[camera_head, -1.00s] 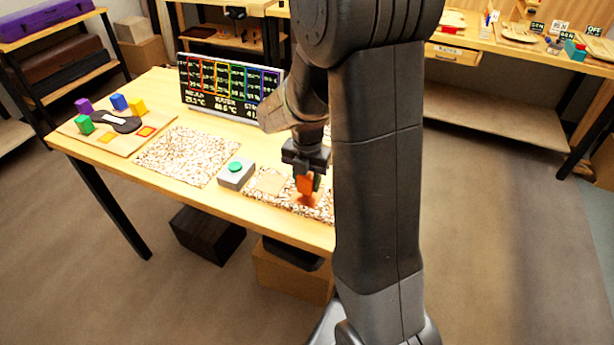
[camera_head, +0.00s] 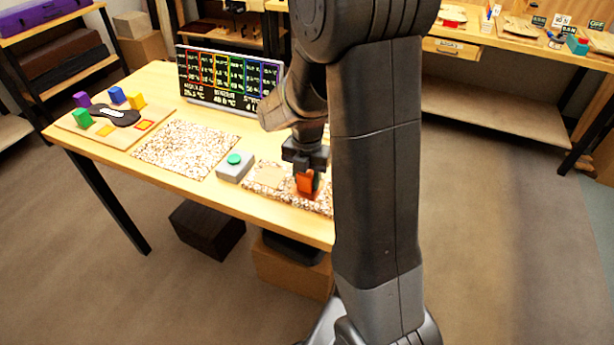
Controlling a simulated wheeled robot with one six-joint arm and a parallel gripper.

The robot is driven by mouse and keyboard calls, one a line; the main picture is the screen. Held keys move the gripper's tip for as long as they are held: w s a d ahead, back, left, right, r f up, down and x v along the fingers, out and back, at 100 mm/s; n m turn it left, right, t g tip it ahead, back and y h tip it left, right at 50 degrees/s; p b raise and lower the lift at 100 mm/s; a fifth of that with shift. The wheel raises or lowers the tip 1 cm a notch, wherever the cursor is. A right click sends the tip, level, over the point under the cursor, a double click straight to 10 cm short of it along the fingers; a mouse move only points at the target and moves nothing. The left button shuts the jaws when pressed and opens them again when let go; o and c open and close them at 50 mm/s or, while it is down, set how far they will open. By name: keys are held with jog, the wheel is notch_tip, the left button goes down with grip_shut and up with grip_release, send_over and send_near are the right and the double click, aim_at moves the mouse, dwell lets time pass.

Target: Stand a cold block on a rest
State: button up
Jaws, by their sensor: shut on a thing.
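My gripper (camera_head: 306,172) points down over the right part of the bench. It is shut on an orange-red block (camera_head: 305,181), which is upright at the near speckled mat (camera_head: 279,194). I cannot tell whether the block touches the mat. More blocks stand at the left end on a wooden board (camera_head: 87,127): a green block (camera_head: 82,117), a purple block (camera_head: 82,99), a blue block (camera_head: 117,95) and a yellow-orange block (camera_head: 136,101).
A grey box with a green button (camera_head: 235,167) sits just left of my gripper. A larger speckled mat (camera_head: 185,149) lies left of it. A display with coloured columns and temperatures (camera_head: 229,80) stands at the bench's back. My arm hides the bench's right end.

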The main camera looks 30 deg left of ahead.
jog(key=shift+f, duration=0.15)
jog(key=o, duration=1)
jog(key=shift+o, duration=0.2)
notch_tip(320, 180, up, 14)
